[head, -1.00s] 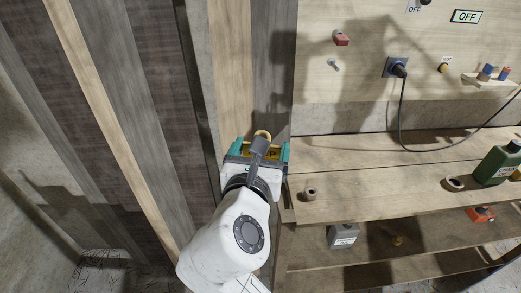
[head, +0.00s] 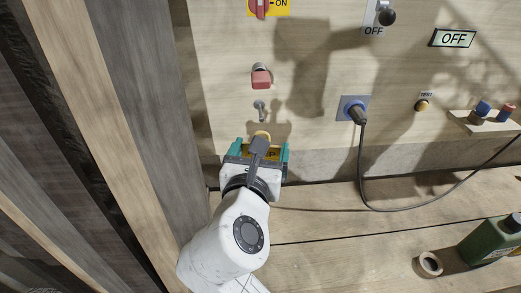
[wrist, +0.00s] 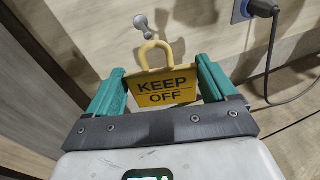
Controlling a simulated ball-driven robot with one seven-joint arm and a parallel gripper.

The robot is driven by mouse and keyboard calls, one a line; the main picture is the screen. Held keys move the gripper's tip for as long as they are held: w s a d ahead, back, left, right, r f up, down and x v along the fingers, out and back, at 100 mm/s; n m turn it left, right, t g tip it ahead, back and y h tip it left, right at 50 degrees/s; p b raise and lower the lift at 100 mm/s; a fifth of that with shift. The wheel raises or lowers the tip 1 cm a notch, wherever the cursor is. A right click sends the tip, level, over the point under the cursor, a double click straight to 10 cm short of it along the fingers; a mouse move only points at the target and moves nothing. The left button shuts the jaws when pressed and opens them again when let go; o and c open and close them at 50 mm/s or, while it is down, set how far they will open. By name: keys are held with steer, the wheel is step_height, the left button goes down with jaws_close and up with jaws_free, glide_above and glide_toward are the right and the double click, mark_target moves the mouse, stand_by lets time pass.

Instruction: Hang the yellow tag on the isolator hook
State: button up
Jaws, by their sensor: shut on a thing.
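The yellow tag (wrist: 165,88) reads "KEEP OFF" and has a yellow loop at its top. My gripper (wrist: 160,90) is shut on the tag, with a teal finger on each side of it. In the head view my gripper (head: 257,150) covers most of the tag, and only the loop (head: 262,134) shows clearly. The isolator hook (head: 259,107), a small metal hook on the wall panel, is just above the loop in the head view. It also shows beyond the loop in the wrist view (wrist: 142,22). The tag appears apart from the hook.
A red padlock (head: 261,78) is on the panel above the hook, below a red switch (head: 261,8).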

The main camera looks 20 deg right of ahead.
steer(key=shift+w+a+r+b+x, duration=0.2)
steer(key=shift+b+x, duration=0.8)
steer(key=shift+x, duration=0.7)
steer(key=shift+w+a+r+b+x, duration=0.1)
steer(key=shift+w+a+b+x, duration=0.2)
steer(key=shift+b+x, duration=1.05)
steer(key=shift+w+a+r+b+x, duration=0.1)
steer(key=shift+a+b+x, duration=0.4)
steer(key=shift+x, duration=1.6)
steer(key=shift+w+d+f+p, duration=0.2)
steer(key=shift+w+d+p, duration=0.15)
steer(key=shift+w+p, duration=0.1)
steer(key=shift+f, duration=0.1)
steer(key=shift+w+f, duration=0.1)
steer(key=shift+f, duration=0.05)
steer(key=o, duration=0.8)
steer(key=shift+a, duration=0.1)
